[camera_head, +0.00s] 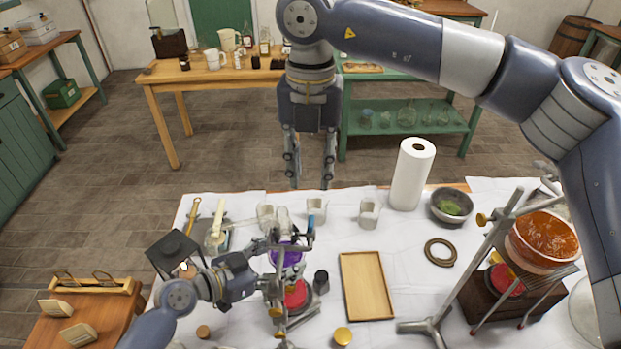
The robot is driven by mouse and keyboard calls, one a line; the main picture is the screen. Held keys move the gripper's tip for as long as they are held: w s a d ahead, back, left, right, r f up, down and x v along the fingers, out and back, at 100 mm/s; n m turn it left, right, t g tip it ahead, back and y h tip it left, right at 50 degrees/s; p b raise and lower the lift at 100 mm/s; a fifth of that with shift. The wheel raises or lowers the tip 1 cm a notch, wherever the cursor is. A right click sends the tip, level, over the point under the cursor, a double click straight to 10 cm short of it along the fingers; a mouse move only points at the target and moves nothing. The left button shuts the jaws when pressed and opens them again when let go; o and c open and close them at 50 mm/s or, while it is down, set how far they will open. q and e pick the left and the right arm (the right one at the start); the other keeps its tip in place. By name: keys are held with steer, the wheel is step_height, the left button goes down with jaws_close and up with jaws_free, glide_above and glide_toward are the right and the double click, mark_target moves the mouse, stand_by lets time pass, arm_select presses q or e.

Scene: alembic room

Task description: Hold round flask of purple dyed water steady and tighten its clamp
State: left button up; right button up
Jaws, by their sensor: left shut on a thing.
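The round flask of purple dyed water (290,258) stands upright above a red burner-like piece (296,294) on the white-covered table. Its clear neck rises just above the purple liquid. My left gripper (282,242) reaches in from the left and is shut on the flask near the neck; its fingers hide part of the glass. The clamp is among the metal parts around the neck, and its screw cannot be made out. My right gripper (309,172) points down, open and empty, well above the table's far edge and the flask.
A wooden tray (367,287) lies right of the flask. Behind stand glass beakers (369,212), a paper towel roll (411,174) and a grey bowl (451,205). A stand with an orange-filled bowl (543,240) is at right. The cloth between tray and coiled ring (440,252) is clear.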

mark_target(311, 220)
steer(key=o, duration=0.5)
steer(key=f+n, duration=0.4)
steer(key=n, duration=0.2)
steer(key=f+n, duration=0.4)
steer(key=n, duration=0.2)
steer(key=f+n, duration=0.4)
steer(key=n, duration=0.2)
steer(key=shift+w+d+f, duration=0.1)
steer(key=shift+w+f, duration=0.05)
steer(key=shift+w, duration=0.05)
steer(key=c, duration=1.1)
